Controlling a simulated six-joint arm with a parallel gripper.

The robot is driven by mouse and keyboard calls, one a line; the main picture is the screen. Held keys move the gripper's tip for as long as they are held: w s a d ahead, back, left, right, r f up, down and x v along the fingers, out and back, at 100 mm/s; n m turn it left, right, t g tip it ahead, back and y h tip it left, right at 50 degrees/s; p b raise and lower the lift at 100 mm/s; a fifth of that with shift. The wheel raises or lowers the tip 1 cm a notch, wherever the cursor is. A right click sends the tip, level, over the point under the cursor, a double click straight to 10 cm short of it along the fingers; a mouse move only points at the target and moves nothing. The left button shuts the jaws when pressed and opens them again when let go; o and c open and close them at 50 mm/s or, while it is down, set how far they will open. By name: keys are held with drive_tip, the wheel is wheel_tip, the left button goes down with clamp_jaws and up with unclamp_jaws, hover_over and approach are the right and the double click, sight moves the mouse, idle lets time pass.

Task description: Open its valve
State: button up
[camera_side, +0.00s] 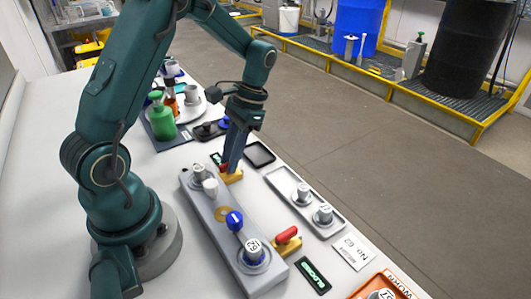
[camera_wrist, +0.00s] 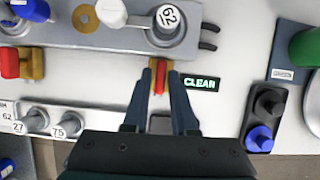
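A yellow valve body (camera_side: 233,178) sits at the far end of a long grey block (camera_side: 222,214), and my gripper (camera_side: 229,163) is down at it. In the wrist view its red handle (camera_wrist: 159,79) points away from the grey block (camera_wrist: 120,38), between my two fingers (camera_wrist: 160,76). The fingers are apart, with narrow gaps seeming to show beside the handle. Contact cannot be told.
A grey tray (camera_side: 277,177) holds two knobbed parts. A green bottle (camera_side: 162,122) stands behind. A dark sign (camera_side: 312,277) and white card (camera_side: 353,252) lie near the front.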

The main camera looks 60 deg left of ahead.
drive_tip(key=shift+r, duration=0.1)
drive_tip(key=v, duration=0.5)
idle(0.4)
